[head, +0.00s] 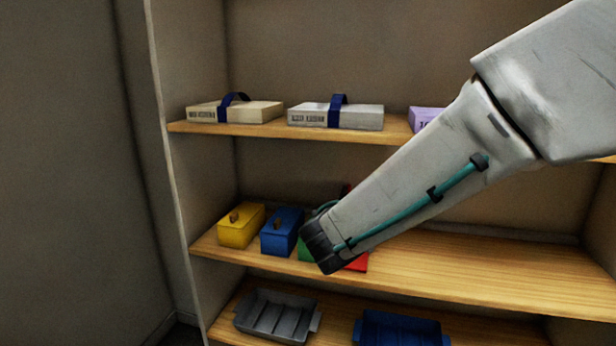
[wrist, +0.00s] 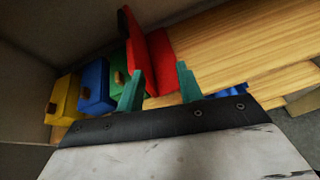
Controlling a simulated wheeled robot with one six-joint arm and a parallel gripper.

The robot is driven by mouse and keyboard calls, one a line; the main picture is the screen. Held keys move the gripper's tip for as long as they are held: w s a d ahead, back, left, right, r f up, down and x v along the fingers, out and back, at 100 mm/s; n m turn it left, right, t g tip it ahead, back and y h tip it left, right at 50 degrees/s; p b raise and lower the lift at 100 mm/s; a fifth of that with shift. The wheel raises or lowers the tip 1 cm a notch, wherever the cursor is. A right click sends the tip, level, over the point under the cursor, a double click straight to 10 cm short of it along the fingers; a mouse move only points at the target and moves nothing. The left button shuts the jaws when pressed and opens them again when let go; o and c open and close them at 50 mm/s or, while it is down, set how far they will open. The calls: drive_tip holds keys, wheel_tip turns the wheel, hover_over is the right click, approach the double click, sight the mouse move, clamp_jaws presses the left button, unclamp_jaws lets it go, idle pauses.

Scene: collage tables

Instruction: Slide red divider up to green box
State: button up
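The red divider (wrist: 160,50) stands upright on the middle shelf, with a dark part at its top left. In the head view my arm hides most of it, and a red piece (head: 358,263) shows below the arm. The green box (wrist: 117,68) is just left of the divider; any gap between them is hard to tell. In the head view only a sliver of the green box (head: 304,251) shows. My gripper (wrist: 161,79) has its two green fingers apart, with the left one overlapping the divider's lower part in view. I cannot tell whether it touches.
A blue box (wrist: 95,84) and a yellow box (wrist: 65,98) stand left of the green box. The middle shelf (head: 480,265) is clear to the right. Strapped packages (head: 335,116) lie on the shelf above. A grey tray (head: 275,316) and a blue tray (head: 400,330) are below.

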drive_tip(key=s+d+f+m+g+h, duration=0.1)
drive_tip(key=s+d+m+g+h, duration=0.2)
drive_tip(key=s+d+m+g, duration=0.9)
drive_tip(key=s+d+r+m+y, duration=0.1)
drive_tip(key=s+d+m+y, duration=0.1)
drive_tip(key=s+m, duration=0.7)
drive_tip(key=s+d+r+m+t+y, duration=0.1)
drive_tip(key=s+d+r+m+y, duration=0.1)
drive_tip(key=s+m+y, duration=0.3)
drive_tip(key=s+m, duration=0.4)
drive_tip(key=s, duration=0.3)
drive_tip(key=shift+d+m+y, duration=0.25)
drive_tip(key=shift+m+y, duration=0.05)
drive_tip(key=shift+s, duration=0.1)
